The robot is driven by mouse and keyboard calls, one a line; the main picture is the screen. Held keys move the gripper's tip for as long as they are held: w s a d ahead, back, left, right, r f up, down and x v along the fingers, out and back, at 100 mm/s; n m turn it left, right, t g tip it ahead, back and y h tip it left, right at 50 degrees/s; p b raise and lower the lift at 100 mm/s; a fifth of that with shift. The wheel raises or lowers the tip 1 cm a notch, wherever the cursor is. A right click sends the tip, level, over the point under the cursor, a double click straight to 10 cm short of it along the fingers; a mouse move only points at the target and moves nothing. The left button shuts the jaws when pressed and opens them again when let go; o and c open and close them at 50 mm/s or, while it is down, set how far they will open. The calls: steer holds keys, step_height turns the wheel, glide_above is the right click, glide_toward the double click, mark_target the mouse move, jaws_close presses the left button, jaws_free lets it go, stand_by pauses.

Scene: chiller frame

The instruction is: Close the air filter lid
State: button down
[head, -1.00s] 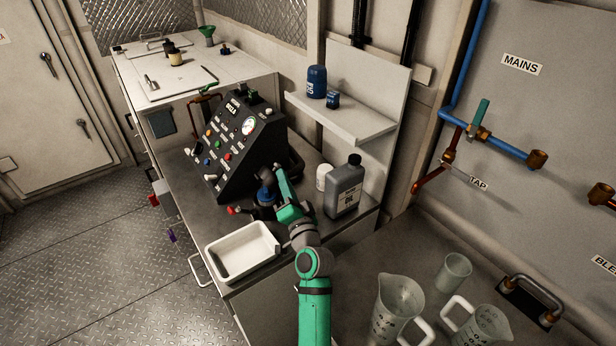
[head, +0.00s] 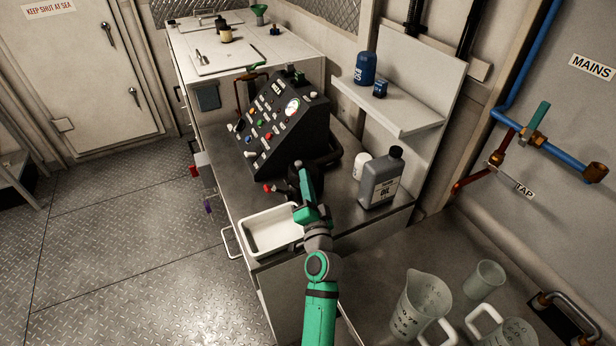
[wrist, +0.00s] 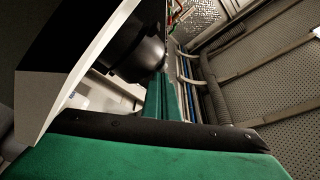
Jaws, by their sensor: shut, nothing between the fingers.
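I cannot pick out the air filter lid with certainty. A black rounded part (wrist: 135,50) is just beyond my fingertips in the wrist view, beside a pale slanted edge; I cannot tell if it belongs to the filter. My gripper (head: 303,174) is over the dark bench, at the right side of the black control console (head: 283,125) and left of the oil bottle. In the wrist view its green fingers (wrist: 162,97) are together with nothing between them. My arm hides part of the bench behind it.
A white tray (head: 270,232) sits at the bench's front left. A grey oil bottle (head: 382,180) and a white tub (head: 361,166) stand to the right, below a shelf (head: 395,112). Clear jugs (head: 418,305) stand at lower right. A red-tipped handle (head: 270,188) sticks out near the gripper.

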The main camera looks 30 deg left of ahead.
steer(key=shift+s+a+f, duration=0.1)
steer(key=shift+f, duration=0.05)
stand_by(0.5)
steer(key=s+d+f, duration=0.1)
steer(key=d, duration=0.1)
steer(key=s+d+f, duration=0.1)
steer(key=s+d, duration=0.1)
steer(key=d, duration=0.1)
steer(key=s+d+f, duration=0.1)
steer(key=s+d, duration=0.1)
steer(key=d, duration=0.1)
steer(key=shift+f, duration=0.15)
steer(key=shift+d, duration=0.1)
